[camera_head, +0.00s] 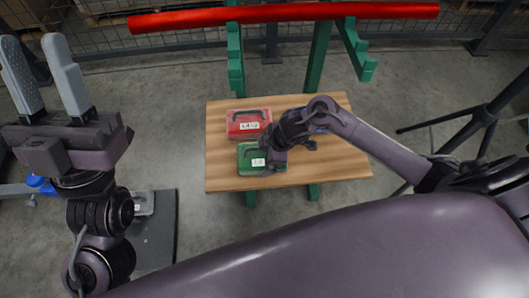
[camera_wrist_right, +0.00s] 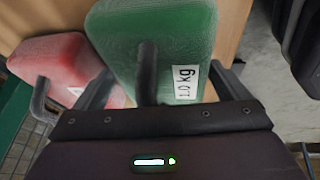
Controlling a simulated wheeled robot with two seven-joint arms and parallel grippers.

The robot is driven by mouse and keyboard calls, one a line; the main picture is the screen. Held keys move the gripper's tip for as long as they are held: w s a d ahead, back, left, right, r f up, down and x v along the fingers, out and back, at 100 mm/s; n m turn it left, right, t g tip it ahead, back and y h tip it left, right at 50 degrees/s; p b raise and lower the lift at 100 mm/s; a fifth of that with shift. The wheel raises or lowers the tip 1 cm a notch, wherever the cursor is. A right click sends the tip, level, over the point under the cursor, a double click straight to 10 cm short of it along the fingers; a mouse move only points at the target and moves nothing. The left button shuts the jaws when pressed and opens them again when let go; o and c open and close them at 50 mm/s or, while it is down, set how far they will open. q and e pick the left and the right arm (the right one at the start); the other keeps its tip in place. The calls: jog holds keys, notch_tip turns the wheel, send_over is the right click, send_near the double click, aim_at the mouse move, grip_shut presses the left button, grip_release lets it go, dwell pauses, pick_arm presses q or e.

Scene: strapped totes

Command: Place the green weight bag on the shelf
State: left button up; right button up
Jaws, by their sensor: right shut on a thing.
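The green weight bag (camera_head: 246,150) has a white label and a dark handle. It is at the front left of the wooden shelf board (camera_head: 222,177); I cannot tell whether it rests on the board or is just above it. My right gripper (camera_head: 266,158) is at the bag, shut on it by its handle. The right wrist view shows the green bag (camera_wrist_right: 190,35) close up, its label reading 1.0 kg, with the handle near the gripper (camera_wrist_right: 160,90). My left gripper (camera_head: 38,75) is open and empty at the far left, away from the board.
A red weight bag (camera_head: 235,126) lies just behind the green one. A blue item (camera_head: 321,131) is partly hidden by my right arm. Green posts (camera_head: 236,60) and a red bar (camera_head: 230,17) stand behind the board. A grey item (camera_head: 146,198) sits on a dark platform (camera_head: 157,235) at lower left.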

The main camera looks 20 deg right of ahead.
jog(key=shift+w, duration=0.1)
jog(key=o, duration=1.4)
